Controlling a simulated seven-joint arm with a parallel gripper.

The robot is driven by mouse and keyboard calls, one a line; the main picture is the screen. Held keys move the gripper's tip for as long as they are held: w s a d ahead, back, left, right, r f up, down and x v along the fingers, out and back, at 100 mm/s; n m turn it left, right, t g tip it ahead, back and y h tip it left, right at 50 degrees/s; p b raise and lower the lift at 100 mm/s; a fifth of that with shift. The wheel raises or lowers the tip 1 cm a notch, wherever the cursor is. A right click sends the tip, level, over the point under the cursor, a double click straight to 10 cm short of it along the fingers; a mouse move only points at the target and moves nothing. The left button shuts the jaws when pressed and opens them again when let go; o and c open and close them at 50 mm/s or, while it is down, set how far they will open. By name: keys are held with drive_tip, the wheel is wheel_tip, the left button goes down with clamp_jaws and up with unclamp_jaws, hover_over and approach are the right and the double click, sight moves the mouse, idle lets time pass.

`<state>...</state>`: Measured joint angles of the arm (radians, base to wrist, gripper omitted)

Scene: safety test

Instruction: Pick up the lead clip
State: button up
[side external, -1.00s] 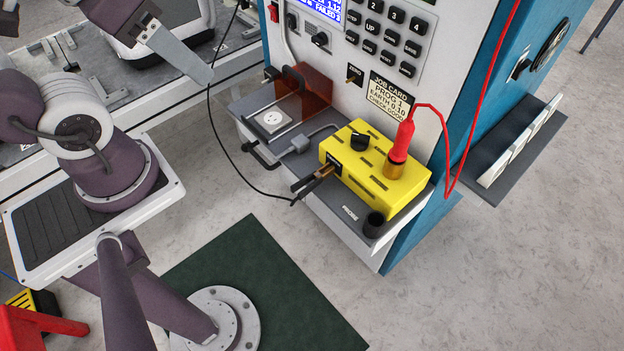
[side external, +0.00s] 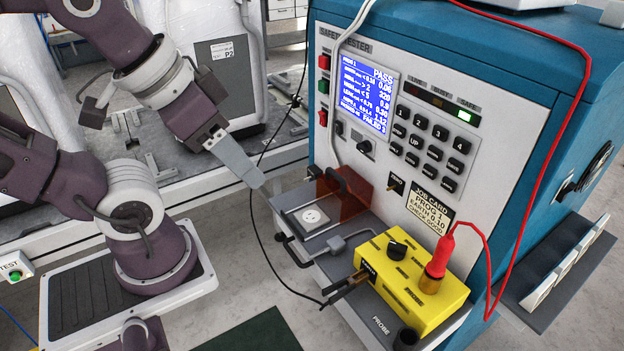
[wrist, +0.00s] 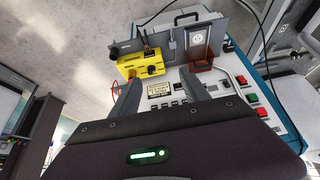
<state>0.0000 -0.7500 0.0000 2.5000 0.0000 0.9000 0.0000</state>
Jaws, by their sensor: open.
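The lead clip (side external: 345,289), black with copper-coloured jaws, is at the near left end of a yellow box (side external: 424,297) in the side view. Its jaws meet the box beside a black label; their exact grip is too small to tell. A thin black lead (side external: 262,235) runs from it up past the shelf. My gripper (side external: 258,181) is open and empty, above and left of the shelf, well apart from the clip. Both grey fingers show in the wrist view (wrist: 161,76), with the yellow box (wrist: 140,65) beyond them; the clip is not clear there.
The tester (side external: 440,110) stands behind the shelf, its screen reading PASS. A red probe (side external: 440,250) stands upright on the box with its red cable looping right. A socket (side external: 313,217) and a tinted reddish cover (side external: 343,195) sit left of the box. A black cup (side external: 405,339) is at the shelf's right.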

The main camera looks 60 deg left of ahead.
drive_tip(key=shift+c, duration=0.3)
drive_tip(key=m+g, duration=0.6)
drive_tip(key=m, duration=3)
hover_over(342, 285)
wheel_tip(342, 285, down, 27)
drive_tip(key=shift+w, duration=0.1)
wheel_tip(342, 285, down, 7)
drive_tip(key=shift+d, duration=0.1)
clamp_jaws()
drive_tip(key=shift+r, duration=0.1)
